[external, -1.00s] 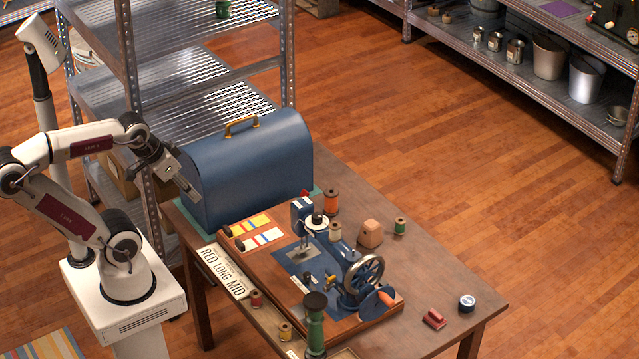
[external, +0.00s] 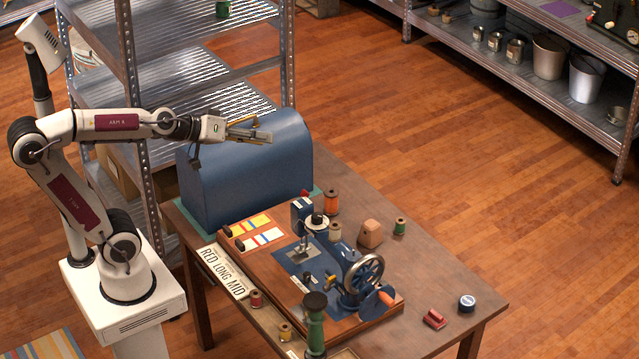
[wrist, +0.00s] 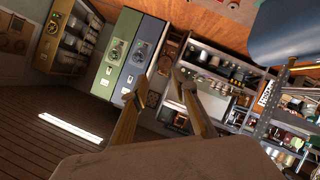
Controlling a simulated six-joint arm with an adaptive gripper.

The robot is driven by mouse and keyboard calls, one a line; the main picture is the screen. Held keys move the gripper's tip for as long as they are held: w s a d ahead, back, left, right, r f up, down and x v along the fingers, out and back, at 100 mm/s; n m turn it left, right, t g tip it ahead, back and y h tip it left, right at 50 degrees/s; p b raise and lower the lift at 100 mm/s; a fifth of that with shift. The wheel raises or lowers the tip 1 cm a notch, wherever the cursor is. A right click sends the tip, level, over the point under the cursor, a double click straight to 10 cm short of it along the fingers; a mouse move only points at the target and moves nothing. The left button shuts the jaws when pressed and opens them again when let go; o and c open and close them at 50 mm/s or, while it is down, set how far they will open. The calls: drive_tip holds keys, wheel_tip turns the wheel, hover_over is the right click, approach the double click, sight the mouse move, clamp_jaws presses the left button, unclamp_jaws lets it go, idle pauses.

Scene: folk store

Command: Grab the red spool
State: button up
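A small red spool (external: 255,299) stands upright near the table's left front edge, beside the sewing machine's wooden base. My gripper (external: 262,131) is high up in front of the blue domed case, pointing right, far above and behind the spool. In the wrist view my gripper (wrist: 172,66) shows two fingers apart with nothing between them. The red spool is not in the wrist view.
The blue sewing machine (external: 350,270) fills the table's middle. The blue case (external: 240,180) stands at the back left. A yellow spool (external: 285,332), a green spindle (external: 315,325) and a lettered card (external: 222,270) are near the red spool. A metal shelf (external: 130,60) rises behind.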

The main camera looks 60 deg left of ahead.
drive_tip(key=w+f+n+t+y, duration=0.1)
drive_tip(key=w+f+n+y, duration=0.15)
drive_tip(key=w+n, duration=0.5)
drive_tip(key=w+d+f+n+g+y, duration=0.25)
drive_tip(key=f+y, duration=0.25)
drive_tip(key=f, duration=0.8)
drive_tip(key=s+d+f+m+g+y, duration=0.1)
drive_tip(key=s+d+f, duration=0.2)
drive_tip(key=s+f, duration=0.3)
drive_tip(key=s+d+f+m+g+y, duration=0.1)
drive_tip(key=s+d+f+g+y, duration=0.1)
drive_tip(key=s+f, duration=0.5)
drive_tip(key=s+d+f+m+g+y, duration=0.1)
drive_tip(key=s+f, duration=0.6)
drive_tip(key=f, duration=0.7)
drive_tip(key=shift+s+d+f+m+g+y, duration=0.2)
drive_tip(key=shift+d+y, duration=0.2)
drive_tip(key=shift+d, duration=0.3)
drive_tip(key=shift+s+d+f+m+g+y, duration=0.1)
drive_tip(key=shift+d+f+m+y, duration=0.2)
drive_tip(key=shift+d, duration=0.35)
drive_tip(key=shift+w+r, duration=0.1)
drive_tip(key=shift+x, duration=1.25)
drive_tip(key=shift+a, duration=0.1)
